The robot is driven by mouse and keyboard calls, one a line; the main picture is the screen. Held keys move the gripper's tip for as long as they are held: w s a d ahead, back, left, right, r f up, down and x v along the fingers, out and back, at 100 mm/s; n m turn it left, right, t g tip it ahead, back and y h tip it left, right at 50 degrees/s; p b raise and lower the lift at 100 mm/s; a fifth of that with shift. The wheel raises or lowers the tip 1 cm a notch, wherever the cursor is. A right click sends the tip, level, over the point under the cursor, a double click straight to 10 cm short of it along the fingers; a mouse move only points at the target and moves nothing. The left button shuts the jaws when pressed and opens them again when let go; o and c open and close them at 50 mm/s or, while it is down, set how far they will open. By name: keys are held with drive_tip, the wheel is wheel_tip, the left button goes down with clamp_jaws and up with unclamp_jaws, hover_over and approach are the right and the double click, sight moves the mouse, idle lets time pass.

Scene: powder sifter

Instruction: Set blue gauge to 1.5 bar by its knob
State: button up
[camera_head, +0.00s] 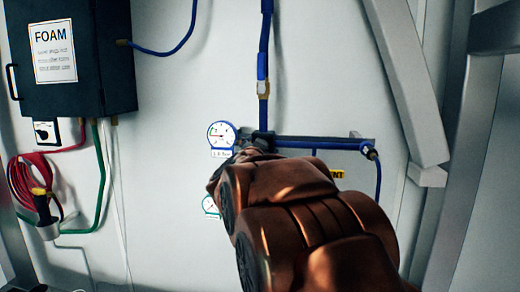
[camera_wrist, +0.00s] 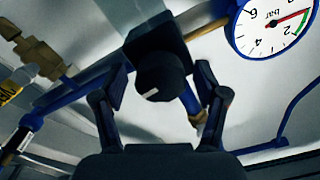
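The blue gauge (camera_head: 221,135) is a round white dial with a blue rim on the pale wall, with a small label below it. In the wrist view the blue gauge (camera_wrist: 272,26) is at the upper right, tilted and cut off. Its red needle points to the upper right, near the green band; the exact value is hard to read. The black knob (camera_wrist: 161,74), with a white mark, sits below a dark block on the blue pipe. My gripper (camera_wrist: 160,88) is open, with a finger on each side of the knob and gaps visible. My arm hides the knob in the head view.
A second, green-rimmed gauge (camera_head: 210,206) is partly hidden by my arm. A blue pipe (camera_head: 310,144) runs right to a hose. A yellow tag (camera_head: 337,174) shows beside my arm. A dark FOAM box (camera_head: 115,60) and a coiled red hose (camera_head: 22,185) are at left.

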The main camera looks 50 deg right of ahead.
drive_tip(key=c, duration=1.1)
drive_tip(key=shift+o, duration=0.2)
drive_tip(key=shift+m, duration=0.3)
drive_tip(key=m, duration=0.3)
drive_tip(key=shift+f+b, duration=0.1)
drive_tip(key=shift+b, duration=0.25)
drive_tip(key=shift+m+b, duration=0.7)
drive_tip(key=shift+m, duration=1.4)
drive_tip(key=o, duration=1.2)
